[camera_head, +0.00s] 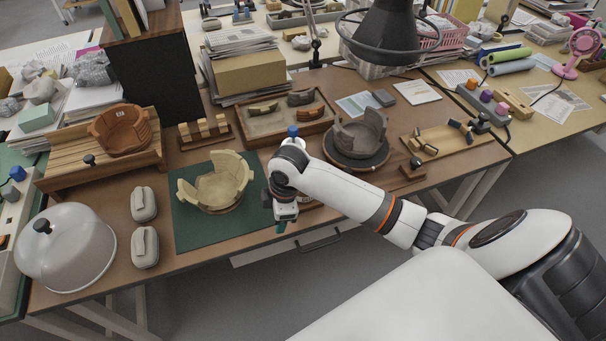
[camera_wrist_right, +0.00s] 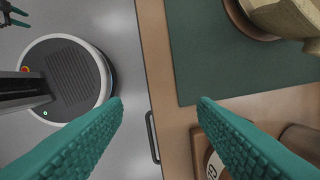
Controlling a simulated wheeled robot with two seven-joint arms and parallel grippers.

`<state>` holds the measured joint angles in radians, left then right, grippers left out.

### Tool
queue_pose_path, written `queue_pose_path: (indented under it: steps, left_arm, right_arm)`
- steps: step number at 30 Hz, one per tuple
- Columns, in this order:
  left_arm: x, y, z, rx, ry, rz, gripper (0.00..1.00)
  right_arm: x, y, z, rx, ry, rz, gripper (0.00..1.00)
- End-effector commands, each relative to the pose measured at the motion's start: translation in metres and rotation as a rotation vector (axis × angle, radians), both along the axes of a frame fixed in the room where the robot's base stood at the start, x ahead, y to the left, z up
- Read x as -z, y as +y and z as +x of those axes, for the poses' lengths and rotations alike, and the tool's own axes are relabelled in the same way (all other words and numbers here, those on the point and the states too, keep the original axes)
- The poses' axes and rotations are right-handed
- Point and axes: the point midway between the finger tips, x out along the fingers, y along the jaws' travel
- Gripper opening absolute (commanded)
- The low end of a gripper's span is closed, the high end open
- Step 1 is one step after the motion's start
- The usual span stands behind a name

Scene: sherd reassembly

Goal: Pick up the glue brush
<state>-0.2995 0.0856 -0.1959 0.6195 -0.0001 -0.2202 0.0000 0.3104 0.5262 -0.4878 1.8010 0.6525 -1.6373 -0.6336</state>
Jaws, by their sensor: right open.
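I cannot make out the glue brush in either view. A round pale lid or label with dark lettering (camera_wrist_right: 212,168) shows partly at the bottom of the right wrist view, behind a finger. A brown rounded thing (camera_wrist_right: 302,140) lies beside it, partly cut off. My right gripper (camera_head: 282,222) hangs over the table's front edge, right of the green mat. In the wrist view its teal fingers (camera_wrist_right: 160,108) are wide apart with nothing between them. My left gripper (camera_wrist_right: 14,16) shows small in that view's top left corner, its teal fingers apart.
A pale partly built pot (camera_head: 215,190) stands on the green mat (camera_head: 190,240). A grey pot (camera_head: 360,138) stands behind my right arm. A tray of sherds (camera_head: 268,125) lies farther back. A clear dome (camera_head: 75,250) and two grey cases (camera_head: 145,247) are left of the mat.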

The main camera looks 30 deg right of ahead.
Motion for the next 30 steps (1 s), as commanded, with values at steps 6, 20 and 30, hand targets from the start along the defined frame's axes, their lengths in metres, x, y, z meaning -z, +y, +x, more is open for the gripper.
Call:
queue_pose_path:
  steps: [6,20,30]
  left_arm:
    - [0.002,0.0,0.0,0.0,0.0,-0.001,0.36]
    - [0.0,-0.008,-0.001,0.004,0.0,-0.01,0.36]
    - [-0.006,-0.008,0.0,0.003,0.0,-0.01,0.36]
  right_arm:
    - [-0.063,-0.054,0.047,-0.201,0.039,-0.097,0.53]
    - [-0.129,-0.116,0.07,-0.371,0.11,-0.136,0.53]
    - [-0.079,-0.116,0.07,-0.368,0.106,-0.137,0.53]
